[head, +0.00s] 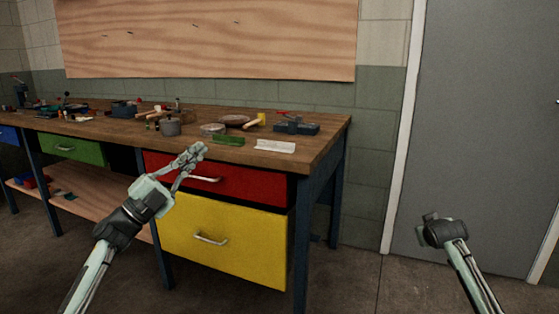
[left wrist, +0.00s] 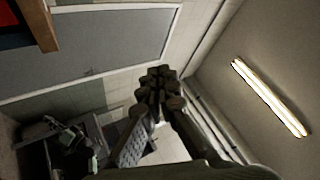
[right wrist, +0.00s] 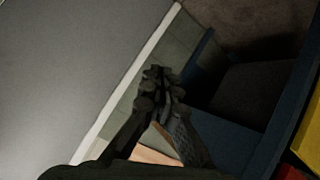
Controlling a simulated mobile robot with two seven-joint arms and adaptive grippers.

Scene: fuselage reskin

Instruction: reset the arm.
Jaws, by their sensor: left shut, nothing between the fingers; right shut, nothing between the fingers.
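My left gripper (head: 192,156) is raised in front of the workbench and, in the head view, overlaps its front edge and the red drawer. It is shut and empty; its fingers meet in the left wrist view (left wrist: 158,85). My right arm comes in at the lower right of the head view, with its end in front of the grey door. The right gripper's fingers are hard to make out there. In the right wrist view the right gripper (right wrist: 158,80) is shut with nothing held.
The workbench (head: 325,140) carries a pot (head: 170,126), a green block (head: 228,140), a white sheet (head: 275,146) and a blue vise-like tool (head: 297,128). Below are a red drawer (head: 250,183) and a yellow drawer (head: 245,240). A grey door (head: 480,120) stands right. Floor between bench and door is clear.

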